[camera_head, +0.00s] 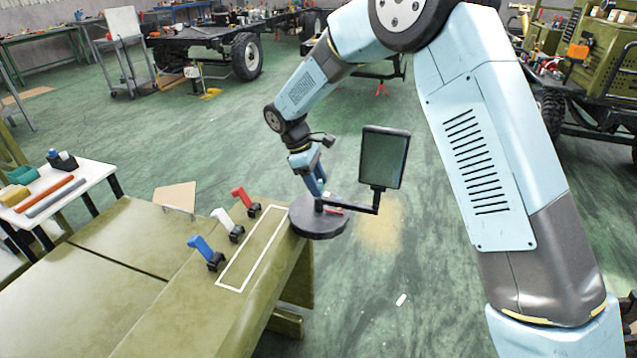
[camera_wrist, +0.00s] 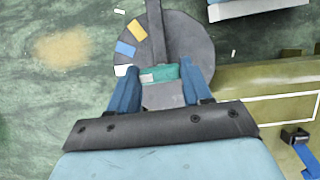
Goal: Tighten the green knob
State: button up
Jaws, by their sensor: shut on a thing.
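The green knob (camera_wrist: 158,73) shows in the wrist view, on top of a round dark disc (camera_head: 318,222). My gripper (camera_wrist: 159,82) has its two blue fingers on either side of the knob, shut on it. In the head view my gripper (camera_head: 317,184) points down at the disc from above, and the knob is hidden there. The disc also shows in the wrist view (camera_wrist: 195,40), with orange, blue and white marks near its left edge. A bracket arm (camera_head: 355,207) runs from the disc to an upright rectangular mirror (camera_head: 385,157).
The disc sits at the end of an olive bench (camera_head: 150,318) with a white outlined rectangle. Blue (camera_head: 203,250), white (camera_head: 226,223) and red (camera_head: 245,200) levers stand along it. A white table (camera_head: 92,183) with tools is at left. Green floor lies open behind.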

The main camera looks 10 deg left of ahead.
dwell(0.4)
jog(key=o, duration=1)
jog(key=shift+o, duration=0.2)
jog(key=v, duration=1.3)
jog(key=shift+w+r, duration=0.2)
jog(key=shift+r, duration=0.1)
jog(key=shift+m, duration=0.3)
